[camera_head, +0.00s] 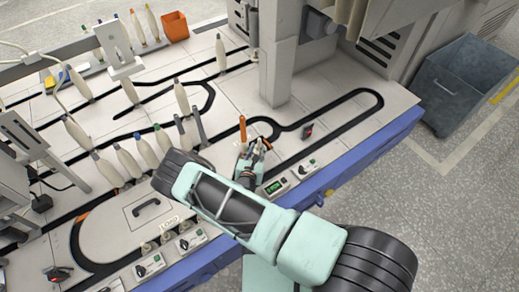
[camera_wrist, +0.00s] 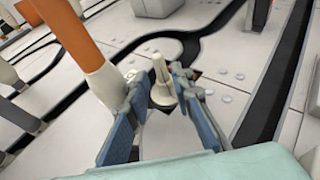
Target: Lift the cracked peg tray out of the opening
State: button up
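A small pale upright peg (camera_wrist: 161,82) shows between and just beyond the fingertips of my gripper (camera_wrist: 163,88) in the wrist view. It stands by a dark gap in the white deck, on what may be the peg tray; the tray's outline and any crack are hidden or too small to tell. My gripper is open, with one blue-grey finger on each side of the peg. Whether either finger touches it I cannot tell. In the head view my gripper (camera_head: 256,146) is low over the deck, beside an orange bobbin (camera_head: 242,128) that also shows close by the left finger (camera_wrist: 76,38).
Several cream bobbins (camera_head: 128,162) stand along the black track on the left. A grey column (camera_head: 283,60) rises behind my gripper. A dark red-topped block (camera_head: 307,131) and a green-display box (camera_head: 274,187) are nearby. A grey bin (camera_head: 465,80) stands right.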

aim_at(259, 143)
jog(key=b+x, duration=0.2)
jog(key=x, duration=0.4)
grip_shut()
